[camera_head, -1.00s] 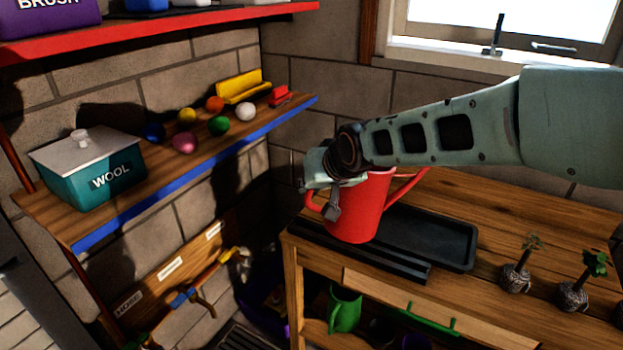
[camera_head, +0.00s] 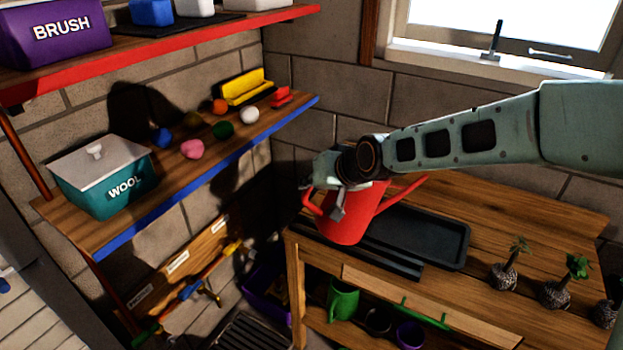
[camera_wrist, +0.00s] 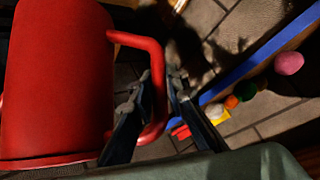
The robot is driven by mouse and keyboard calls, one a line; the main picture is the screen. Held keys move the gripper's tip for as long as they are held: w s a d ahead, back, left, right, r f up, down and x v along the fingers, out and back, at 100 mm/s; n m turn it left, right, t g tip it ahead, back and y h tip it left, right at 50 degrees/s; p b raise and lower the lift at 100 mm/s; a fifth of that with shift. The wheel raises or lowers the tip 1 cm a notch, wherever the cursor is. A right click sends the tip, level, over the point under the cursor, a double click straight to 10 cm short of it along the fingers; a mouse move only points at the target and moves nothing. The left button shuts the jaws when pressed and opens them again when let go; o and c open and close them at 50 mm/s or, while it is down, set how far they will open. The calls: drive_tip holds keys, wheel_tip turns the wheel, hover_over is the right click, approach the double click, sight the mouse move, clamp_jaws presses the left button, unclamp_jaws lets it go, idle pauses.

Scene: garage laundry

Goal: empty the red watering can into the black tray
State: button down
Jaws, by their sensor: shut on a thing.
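The red watering can (camera_head: 345,217) is held up, tilted a little, over the left end of the black tray (camera_head: 440,236) on the wooden workbench. Its spout points to the upper right and its handle is on the left. My gripper (camera_head: 327,200) is shut on the can's handle. In the wrist view, the red can body (camera_wrist: 55,85) fills the left, and my gripper's dark fingers (camera_wrist: 158,110) are around the looped handle. The inside of the can is hidden, and no contents show coming out.
A shelf with a blue edge (camera_head: 200,190) at left holds a teal WOOL box (camera_head: 100,180) and coloured balls. A green can (camera_head: 342,300) sits below the bench top.

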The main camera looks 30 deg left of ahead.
drive_tip(key=shift+w+r+p, duration=0.1)
drive_tip(key=shift+r+p, duration=0.45)
drive_tip(key=shift+r, duration=0.05)
drive_tip(key=shift+a+r+y+p, duration=0.1)
drive_tip(key=shift+r+y+p, duration=0.25)
drive_tip(key=shift+p, duration=0.25)
drive_tip(key=w+d+r+m+g+y+p, duration=0.1)
drive_tip(key=p, duration=0.2)
drive_tip(key=shift+w+d+r, duration=0.1)
drive_tip(key=shift+d, duration=0.1)
drive_tip(key=shift+w+d+r+m+g+y+p, duration=0.7)
drive_tip(key=shift+w+d+r+y+p, duration=0.2)
drive_tip(key=shift+r+p, duration=0.2)
drive_tip(key=w+d+r+m+g+y, duration=0.1)
drive_tip(key=w+d+r+m+y, duration=0.1)
drive_tip(key=w+d+r, duration=0.3)
drive_tip(key=shift+w+d+r+m+y, duration=0.15)
drive_tip(key=shift+w+d+m+y, duration=0.15)
drive_tip(key=shift+w+d+y, duration=0.5)
drive_tip(key=shift+s+d, duration=0.2)
drive_tip(key=shift+s, duration=0.1)
